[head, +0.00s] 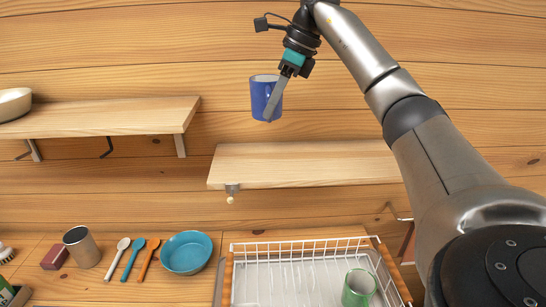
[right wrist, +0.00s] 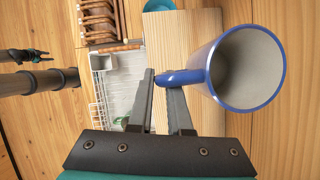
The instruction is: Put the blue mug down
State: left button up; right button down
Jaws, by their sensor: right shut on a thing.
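The blue mug (head: 265,97) is up in the air in front of the wooden wall, upright in the head view. My right gripper (head: 276,98) is shut on the mug's handle. In the right wrist view the fingers (right wrist: 166,88) pinch the handle, and the mug (right wrist: 250,68) shows its empty pale inside. The mug is above the level of the right wooden shelf (head: 310,165), whose top is bare. My left gripper is not in the head view; a dark gripper and arm at the left of the right wrist view (right wrist: 32,56) seem to be mine.
A left shelf (head: 110,115) carries a white bowl (head: 14,103). Below are a dish rack (head: 300,270) with a green mug (head: 358,288), a teal bowl (head: 186,252), several spoons (head: 131,260), a metal cup (head: 81,246) and a dark red block (head: 54,257).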

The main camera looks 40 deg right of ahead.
notch_tip(320, 180, down, 12)
jog(key=shift+r+b, duration=0.1)
jog(key=shift+b, duration=0.25)
dwell(0.4)
jog(key=shift+f, duration=0.2)
jog(key=c, duration=0.8)
grip_release()
jog(key=shift+c, duration=0.2)
jog(key=v, duration=1.2)
jog(key=shift+r, duration=0.2)
jog(key=shift+w+a, duration=0.1)
jog(key=shift+w, duration=0.05)
